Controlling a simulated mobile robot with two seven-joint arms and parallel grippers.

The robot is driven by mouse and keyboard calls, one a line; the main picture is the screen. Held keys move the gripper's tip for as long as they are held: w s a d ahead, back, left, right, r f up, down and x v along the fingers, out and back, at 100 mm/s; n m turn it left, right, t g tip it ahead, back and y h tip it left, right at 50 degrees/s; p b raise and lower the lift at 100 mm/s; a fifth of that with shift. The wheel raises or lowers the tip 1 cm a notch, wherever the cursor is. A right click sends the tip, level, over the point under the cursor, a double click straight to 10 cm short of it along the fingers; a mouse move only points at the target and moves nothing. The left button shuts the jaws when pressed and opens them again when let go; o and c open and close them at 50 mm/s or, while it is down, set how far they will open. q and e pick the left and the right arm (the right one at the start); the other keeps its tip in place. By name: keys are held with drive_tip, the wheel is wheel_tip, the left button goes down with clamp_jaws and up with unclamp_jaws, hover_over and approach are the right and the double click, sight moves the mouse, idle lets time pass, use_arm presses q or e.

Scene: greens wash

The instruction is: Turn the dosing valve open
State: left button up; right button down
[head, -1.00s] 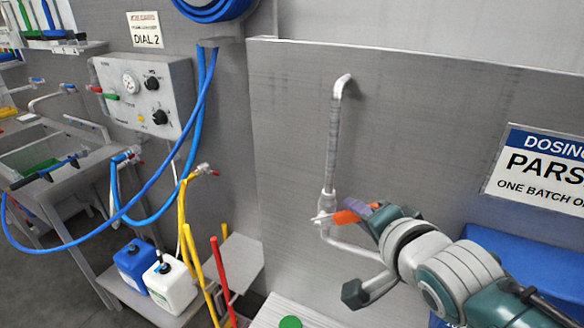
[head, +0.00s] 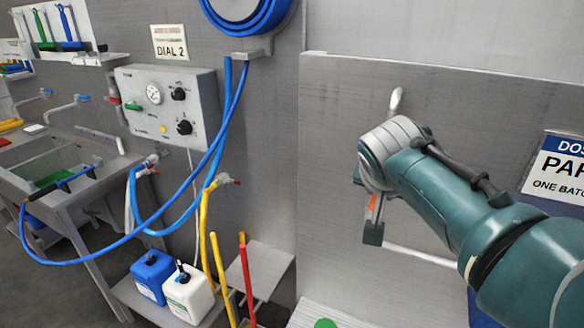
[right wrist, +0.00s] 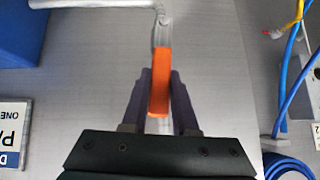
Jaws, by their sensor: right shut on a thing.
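The dosing valve's orange lever (right wrist: 161,72) runs in line with the vertical pipe in the right wrist view. My right gripper (right wrist: 160,76) is shut on the lever, one purple finger on each side. In the head view only a sliver of orange lever (head: 373,205) shows below my right wrist, which hides the valve body and most of the vertical pipe. The pipe's upper bend (head: 397,97) shows above my wrist. My left gripper is not in view.
A steel panel (head: 335,150) stands behind the pipe, with a dosing sign (head: 565,170) at right. To the left are a dial box (head: 165,105), blue hoses (head: 215,140), a sink (head: 60,165), and a blue jug (head: 153,270) and white jug (head: 190,293).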

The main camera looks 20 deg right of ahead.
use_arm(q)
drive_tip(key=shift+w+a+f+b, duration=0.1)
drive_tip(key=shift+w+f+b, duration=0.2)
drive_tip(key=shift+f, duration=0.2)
use_arm(e)
drive_tip(key=shift+w+a+n+g+h, duration=0.2)
drive_tip(key=shift+w+n+g+h, duration=0.1)
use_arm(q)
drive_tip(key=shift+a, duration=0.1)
use_arm(e)
drive_tip(key=c, duration=0.7)
unclamp_jaws()
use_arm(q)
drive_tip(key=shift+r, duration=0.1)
use_arm(e)
drive_tip(key=shift+a+r, duration=0.1)
use_arm(q)
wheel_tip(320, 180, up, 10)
drive_tip(key=p, duration=0.9)
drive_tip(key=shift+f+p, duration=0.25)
drive_tip(key=shift+p, duration=0.1)
use_arm(e)
drive_tip(key=v, duration=0.9)
drive_tip(key=shift+s+a+r, duration=0.15)
drive_tip(key=shift+a+r, duration=0.05)
drive_tip(key=shift+a, duration=0.05)
